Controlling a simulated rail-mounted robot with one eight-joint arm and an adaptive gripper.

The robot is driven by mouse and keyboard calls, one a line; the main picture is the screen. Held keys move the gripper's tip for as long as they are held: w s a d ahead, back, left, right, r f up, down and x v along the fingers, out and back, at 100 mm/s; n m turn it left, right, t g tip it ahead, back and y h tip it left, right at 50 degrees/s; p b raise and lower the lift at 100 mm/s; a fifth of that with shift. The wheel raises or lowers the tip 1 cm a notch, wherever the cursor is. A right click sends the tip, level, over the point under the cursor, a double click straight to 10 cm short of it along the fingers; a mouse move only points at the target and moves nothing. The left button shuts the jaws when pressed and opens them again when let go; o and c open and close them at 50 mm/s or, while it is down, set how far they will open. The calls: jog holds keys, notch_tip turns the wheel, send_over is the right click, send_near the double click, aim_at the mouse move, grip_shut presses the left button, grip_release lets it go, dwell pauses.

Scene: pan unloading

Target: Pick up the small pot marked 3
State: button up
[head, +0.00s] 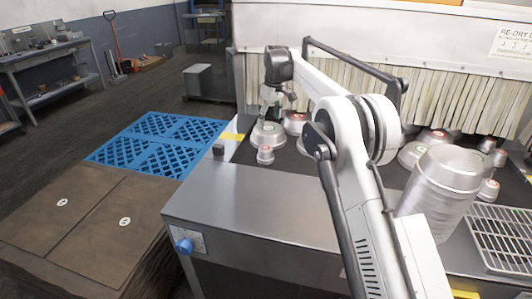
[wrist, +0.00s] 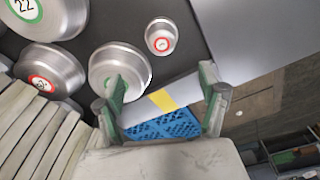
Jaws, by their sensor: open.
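A small pot (wrist: 153,49) with a red-ringed mark lies upside down at the top centre of the wrist view; its number is too small to read. In the head view the small pot (head: 265,158) stands at the near left of the pots on the metal table. My gripper (wrist: 162,82) is open and empty, with green-padded fingers. In the head view my gripper (head: 271,103) hangs above a larger pot (head: 266,139), behind the small pot. In the wrist view the left finger overlaps that larger pot, whose green mark is partly covered.
Another large pot (wrist: 65,70) with a red ring sits near the strip curtain (head: 440,105). More pots and a tall stack (head: 440,190) stand right of my arm. Blue pallets (head: 160,138) lie left of the table; a yellow strip (wrist: 163,100) marks its edge.

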send_near(266, 148)
jog(key=f, duration=0.3)
jog(key=w+a+f, duration=0.1)
jog(key=f, duration=0.1)
jog(key=shift+w+p, duration=0.1)
jog(key=shift+p, duration=0.2)
jog(key=shift+a+f+p, duration=0.1)
jog(key=shift+f+p, duration=0.4)
jog(key=shift+f, duration=2.35)
jog(key=shift+c, duration=0.5)
jog(key=c, duration=1.1)
